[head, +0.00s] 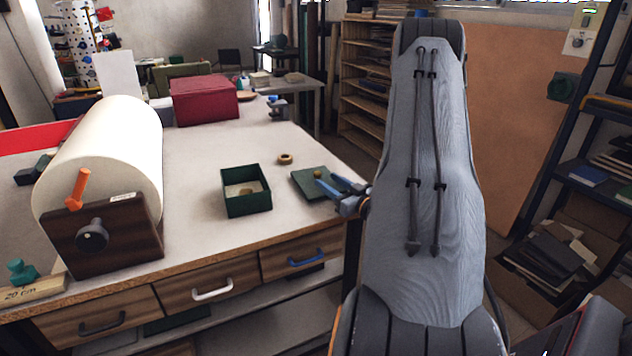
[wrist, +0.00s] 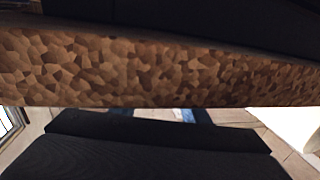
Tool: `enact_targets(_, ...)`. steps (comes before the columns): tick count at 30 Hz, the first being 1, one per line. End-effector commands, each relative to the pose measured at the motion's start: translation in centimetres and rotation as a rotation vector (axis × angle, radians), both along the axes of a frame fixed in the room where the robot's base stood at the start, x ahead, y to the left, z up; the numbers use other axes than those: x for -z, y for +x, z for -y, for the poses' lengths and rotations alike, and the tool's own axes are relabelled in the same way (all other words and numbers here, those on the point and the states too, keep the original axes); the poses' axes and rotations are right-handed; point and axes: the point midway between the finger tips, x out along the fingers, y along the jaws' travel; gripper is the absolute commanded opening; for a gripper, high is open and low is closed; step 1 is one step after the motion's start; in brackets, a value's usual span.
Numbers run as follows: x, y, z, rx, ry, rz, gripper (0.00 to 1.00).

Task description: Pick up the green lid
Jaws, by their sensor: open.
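The green lid (head: 303,187) lies flat near the right edge of the worktable in the head view. It is a square plate with a small brass-coloured knob (head: 318,174). My gripper (head: 325,179) reaches in from the right, its blue fingers open at the knob, over the lid's right part. I cannot tell whether the fingers touch the knob or the lid. An open green box (head: 246,207) stands left of the lid, with something pale inside. The wrist view shows neither the lid nor clear fingertips.
A worktable (head: 205,160) carries a large cream roll (head: 110,150) in a wooden stand, a brown ring (head: 285,158) and a dark red box (head: 204,99). Drawers with handles sit under its front edge. The wrist view is mostly filled by a speckled brown board edge (wrist: 150,68) and dark surfaces.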

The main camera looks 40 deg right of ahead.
Motion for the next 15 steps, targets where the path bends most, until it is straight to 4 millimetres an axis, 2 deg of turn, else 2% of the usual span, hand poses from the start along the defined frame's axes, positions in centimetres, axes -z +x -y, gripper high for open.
enact_targets(6, -0.2, 3.0, -0.1, -0.004, -0.001, 0.001, 0.42)
enact_targets(15, 0.0, 3.8, -0.2, -0.004, -0.001, 0.0, 0.42)
